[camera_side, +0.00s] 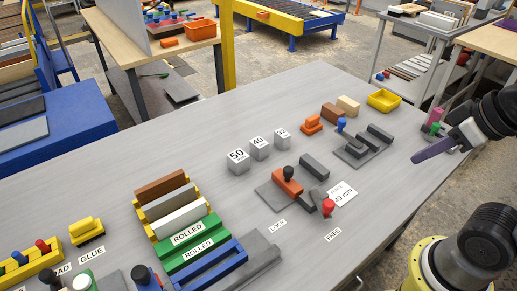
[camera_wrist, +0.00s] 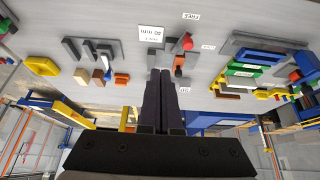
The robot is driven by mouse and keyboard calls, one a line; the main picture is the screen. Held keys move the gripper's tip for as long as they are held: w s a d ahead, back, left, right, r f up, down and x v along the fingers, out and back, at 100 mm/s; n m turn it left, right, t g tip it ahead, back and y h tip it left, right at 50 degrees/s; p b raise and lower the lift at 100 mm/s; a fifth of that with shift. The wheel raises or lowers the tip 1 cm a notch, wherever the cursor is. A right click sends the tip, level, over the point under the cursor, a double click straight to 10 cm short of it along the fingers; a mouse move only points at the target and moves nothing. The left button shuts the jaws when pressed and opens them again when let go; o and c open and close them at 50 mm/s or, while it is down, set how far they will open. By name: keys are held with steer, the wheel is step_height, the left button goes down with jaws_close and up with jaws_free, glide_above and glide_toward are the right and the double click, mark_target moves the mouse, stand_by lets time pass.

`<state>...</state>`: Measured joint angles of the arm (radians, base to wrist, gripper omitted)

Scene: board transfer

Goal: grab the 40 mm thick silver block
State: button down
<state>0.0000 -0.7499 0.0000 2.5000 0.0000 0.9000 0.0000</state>
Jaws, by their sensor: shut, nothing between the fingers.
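The silver block marked 40 (camera_side: 259,150) stands on the grey table in the side view, between a larger silver block marked 50 (camera_side: 238,163) and a smaller one marked 32 (camera_side: 282,139). My gripper (camera_side: 416,158) is well to the right of the blocks, raised above the table's right side, and apart from them. In the wrist view my gripper's two dark fingers (camera_wrist: 160,74) lie together, shut and empty. They cover part of the table there. A small numbered silver face (camera_wrist: 185,91) shows just right of them, too small to read; I cannot make out the 40 block.
An orange block with a black knob (camera_side: 287,183) and a red knob (camera_side: 328,207) are on a grey fixture in front of the blocks. A stepped grey fixture (camera_side: 364,148) and a yellow tray (camera_side: 384,100) are toward the right. Bare table lies left of and behind the blocks.

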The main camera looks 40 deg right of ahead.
steer(key=shift+c, duration=0.2)
jaws_free()
stand_by(0.3)
